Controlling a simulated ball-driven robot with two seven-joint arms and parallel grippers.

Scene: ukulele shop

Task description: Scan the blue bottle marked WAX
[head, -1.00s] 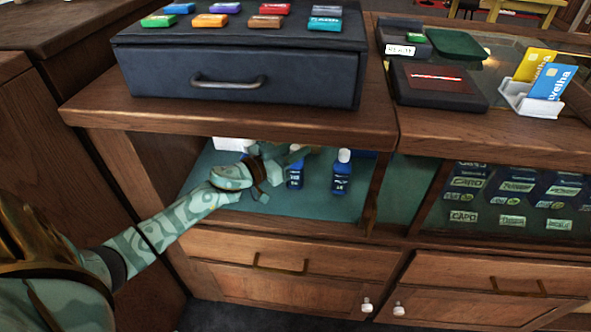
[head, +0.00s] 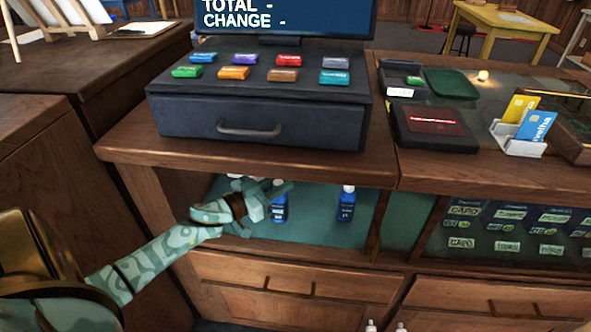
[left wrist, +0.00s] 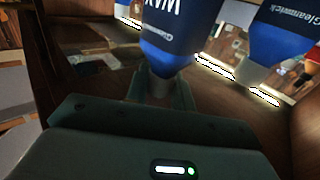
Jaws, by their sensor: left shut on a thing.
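The blue bottle marked WAX (left wrist: 170,35) shows its lettering in the left wrist view, where it appears upside down. In the head view a blue bottle (head: 279,210) is at my left gripper (head: 272,192), inside the open shelf under the counter. My left gripper is shut on this bottle near its white cap; it also shows in the left wrist view (left wrist: 160,92). A dark device with a glowing red line (head: 434,121) lies on the counter top. My right gripper is not in view.
A second blue bottle (head: 346,206) stands to the right on the shelf; a blue Gleamwick bottle (left wrist: 278,38) shows in the wrist view. The cash register (head: 300,110) sits above, its screen (head: 280,18) reading TOTAL and CHANGE. A card holder (head: 518,145) stands right.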

